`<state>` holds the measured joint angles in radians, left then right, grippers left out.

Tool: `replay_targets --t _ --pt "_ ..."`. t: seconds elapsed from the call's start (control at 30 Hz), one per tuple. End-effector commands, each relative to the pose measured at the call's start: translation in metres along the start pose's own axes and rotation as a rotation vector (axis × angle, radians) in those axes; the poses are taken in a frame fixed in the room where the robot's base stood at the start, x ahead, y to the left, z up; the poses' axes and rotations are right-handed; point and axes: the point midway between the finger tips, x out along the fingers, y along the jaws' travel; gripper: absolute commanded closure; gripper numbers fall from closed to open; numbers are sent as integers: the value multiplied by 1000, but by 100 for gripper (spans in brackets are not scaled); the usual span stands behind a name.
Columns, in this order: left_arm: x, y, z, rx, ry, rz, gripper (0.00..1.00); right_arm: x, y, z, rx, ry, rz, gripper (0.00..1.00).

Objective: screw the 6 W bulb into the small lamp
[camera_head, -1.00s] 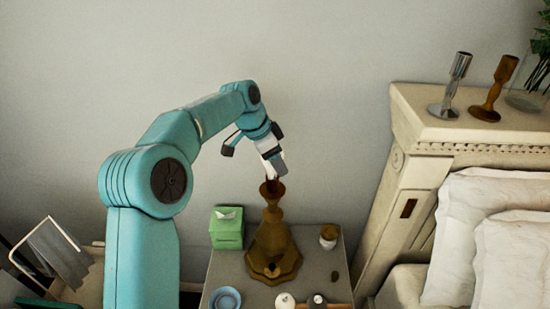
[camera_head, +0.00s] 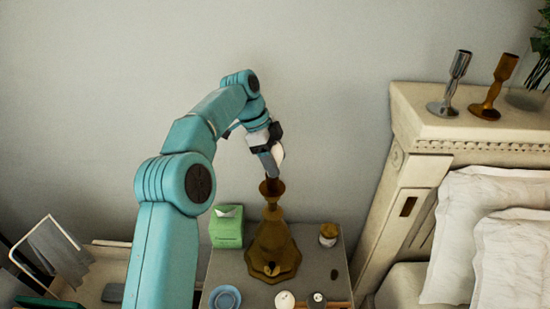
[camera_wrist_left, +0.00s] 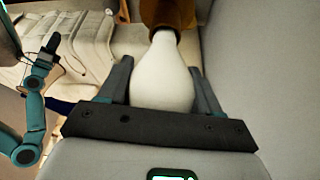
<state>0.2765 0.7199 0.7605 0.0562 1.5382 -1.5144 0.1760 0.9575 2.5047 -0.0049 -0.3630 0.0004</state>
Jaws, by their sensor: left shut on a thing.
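The brown lamp (camera_head: 272,240) stands upright on the bedside table, with its flared socket cup at the top. My left gripper (camera_head: 272,168) is directly above that cup. It is shut on a white bulb (camera_wrist_left: 162,78), whose rounded body sits between the two fingers in the left wrist view. The bulb's narrow end points at the brown lamp top (camera_wrist_left: 168,14) and meets or overlaps it there. I cannot tell how far the bulb's base is inside the socket. No wattage mark is readable. In the wrist view, my other arm's gripper (camera_wrist_left: 50,46) shows small at the left.
The bedside table (camera_head: 310,262) also holds a green tissue box (camera_head: 227,228), a blue dish (camera_head: 225,298), a small jar (camera_head: 328,234) and small round items at the front. The bed headboard (camera_head: 425,130) with two candlesticks stands at the right. The wall behind is bare.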

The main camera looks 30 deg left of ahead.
Motion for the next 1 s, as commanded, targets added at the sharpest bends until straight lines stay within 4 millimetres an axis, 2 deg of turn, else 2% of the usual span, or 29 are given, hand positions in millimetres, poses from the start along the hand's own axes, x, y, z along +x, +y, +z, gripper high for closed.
replay_targets --t 0.23,0.43,0.6,0.87,0.9,0.93,1.0 --pt "0 0 0 10 0 6 66 0 0 0 0 0 0 57" --pt "1 1 0 194 0 82 66 0 0 0 0 0 0 57" --pt "0 2 0 268 0 110 66 0 0 0 0 0 0 57" --pt "0 3 0 275 0 116 66 0 0 0 0 0 0 57" --pt "0 3 0 275 0 116 23 0 0 0 0 0 0 57" --pt "0 3 0 275 0 115 19 0 0 0 0 0 0 57" --pt "0 3 0 274 0 115 19 0 0 0 0 0 0 57"
